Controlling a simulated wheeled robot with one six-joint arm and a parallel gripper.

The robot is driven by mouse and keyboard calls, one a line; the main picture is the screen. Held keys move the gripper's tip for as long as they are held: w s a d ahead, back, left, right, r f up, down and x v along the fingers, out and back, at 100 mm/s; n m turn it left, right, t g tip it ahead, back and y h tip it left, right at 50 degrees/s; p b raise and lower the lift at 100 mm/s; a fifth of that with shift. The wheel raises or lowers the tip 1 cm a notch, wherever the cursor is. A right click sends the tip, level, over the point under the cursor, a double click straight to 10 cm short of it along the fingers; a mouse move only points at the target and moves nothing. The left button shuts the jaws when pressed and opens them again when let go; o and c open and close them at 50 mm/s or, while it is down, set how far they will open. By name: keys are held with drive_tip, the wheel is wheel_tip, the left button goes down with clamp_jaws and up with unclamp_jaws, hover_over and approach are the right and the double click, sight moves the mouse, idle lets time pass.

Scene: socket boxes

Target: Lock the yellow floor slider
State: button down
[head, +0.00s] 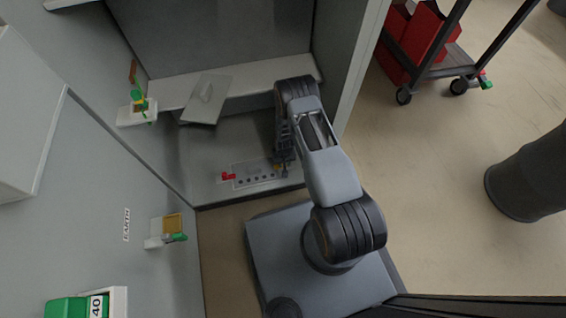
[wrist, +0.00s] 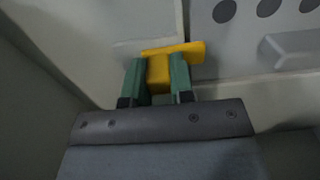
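The yellow slider (wrist: 158,72) is in the wrist view, a block with a flat bar (wrist: 182,49) across its far end. The bar's right end reaches the edge of a grey plate with dark holes. My gripper (wrist: 158,80) has its two green fingers on either side of the yellow block, with no clear gap, so it looks shut on it. In the head view my gripper (head: 284,163) points down at the right end of the floor panel (head: 258,182). Only a small yellow bit (head: 277,168) shows there; my arm hides the rest.
A red part (head: 228,176) sits at the panel's left end. Cabinet walls close in left and right. Green and yellow fittings (head: 172,224) stick out on the left. A cart (head: 430,55) stands at the upper right.

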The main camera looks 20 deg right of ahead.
drive_tip(key=c, duration=1.2)
unclamp_jaws()
drive_tip(key=shift+a, duration=0.4)
drive_tip(key=shift+o, duration=1.2)
drive_tip(key=shift+d, duration=0.25)
drive_tip(key=shift+r, duration=0.15)
wheel_tip(320, 180, up, 14)
drive_tip(key=p, duration=0.5)
drive_tip(key=shift+f+p, duration=0.25)
drive_tip(key=shift+p, duration=0.05)
